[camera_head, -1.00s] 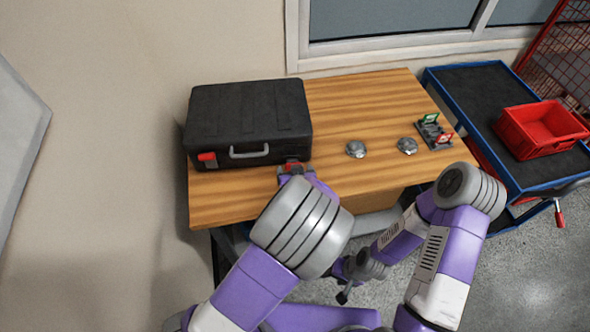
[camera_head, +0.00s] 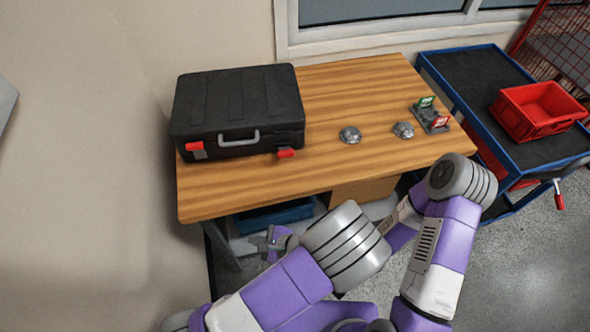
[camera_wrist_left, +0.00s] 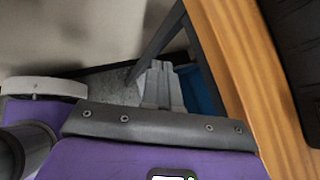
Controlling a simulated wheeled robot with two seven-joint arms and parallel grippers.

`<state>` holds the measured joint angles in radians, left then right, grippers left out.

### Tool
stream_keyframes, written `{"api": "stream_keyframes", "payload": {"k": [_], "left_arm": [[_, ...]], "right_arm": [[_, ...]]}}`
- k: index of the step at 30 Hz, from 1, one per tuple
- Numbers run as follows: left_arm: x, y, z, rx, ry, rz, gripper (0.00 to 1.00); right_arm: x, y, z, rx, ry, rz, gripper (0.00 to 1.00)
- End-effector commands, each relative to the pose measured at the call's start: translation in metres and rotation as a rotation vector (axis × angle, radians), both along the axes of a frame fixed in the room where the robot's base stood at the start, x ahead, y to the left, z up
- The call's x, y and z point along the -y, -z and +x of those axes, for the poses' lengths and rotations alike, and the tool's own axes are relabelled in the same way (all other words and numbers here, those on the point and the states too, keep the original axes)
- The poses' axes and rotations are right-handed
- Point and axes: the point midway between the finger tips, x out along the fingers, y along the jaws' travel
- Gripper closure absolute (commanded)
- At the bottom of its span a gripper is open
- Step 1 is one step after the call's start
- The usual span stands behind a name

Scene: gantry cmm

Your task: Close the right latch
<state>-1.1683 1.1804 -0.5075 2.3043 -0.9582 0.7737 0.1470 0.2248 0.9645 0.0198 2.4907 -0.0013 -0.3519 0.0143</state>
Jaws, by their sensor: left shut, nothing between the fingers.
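A black case (camera_head: 238,100) lies on the wooden table, with a grey handle (camera_head: 240,138) on its front. Its right latch (camera_head: 286,153) is red and hangs low at the case's bottom front edge. The red left latch (camera_head: 195,147) sits higher against the front. My left gripper (camera_head: 270,242) is shut and empty, below and in front of the table edge, well clear of the case. In the left wrist view its fingers (camera_wrist_left: 161,85) are together, with the dark case (camera_wrist_left: 300,60) at the upper right. My right gripper is hidden behind my left arm.
The wooden table (camera_head: 350,90) has two metal domes (camera_head: 350,134) and a small fixture with green and red tags (camera_head: 431,116). A blue cart (camera_head: 480,90) with a red bin (camera_head: 537,109) stands at right. A blue box (camera_head: 275,215) sits under the table.

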Motion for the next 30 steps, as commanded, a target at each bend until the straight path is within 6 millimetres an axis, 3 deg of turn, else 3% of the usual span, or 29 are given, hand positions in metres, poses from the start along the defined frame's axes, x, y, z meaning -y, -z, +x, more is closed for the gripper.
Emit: {"api": "stream_keyframes", "payload": {"k": [2,5,9,15,18,23,30], "left_arm": [[-0.002,-0.009,0.016,-0.007,0.168,0.159,1.0],[0.01,-0.022,0.041,0.016,0.393,0.335,1.0],[0.051,-0.034,0.07,0.093,0.701,0.515,1.0],[0.107,-0.04,0.083,0.21,0.997,0.623,1.0],[0.12,-0.04,0.084,0.239,1.06,0.637,1.0],[0.121,-0.041,0.095,0.249,1.076,0.64,1.0],[0.111,-0.04,0.141,0.249,1.07,0.639,1.0]], "right_arm": [[0.0,0.008,0.0,0.0,0.0,0.0,0.47],[0.0,0.014,0.0,0.0,0.0,0.0,0.47],[0.0,0.021,0.0,0.0,0.0,0.0,0.47],[0.0,0.027,0.0,0.0,0.0,0.0,0.47],[0.0,0.028,0.0,0.0,0.0,0.0,0.47],[0.0,0.028,0.0,0.0,0.0,0.0,0.47],[0.0,0.032,0.0,0.0,0.0,0.0,0.47]]}}
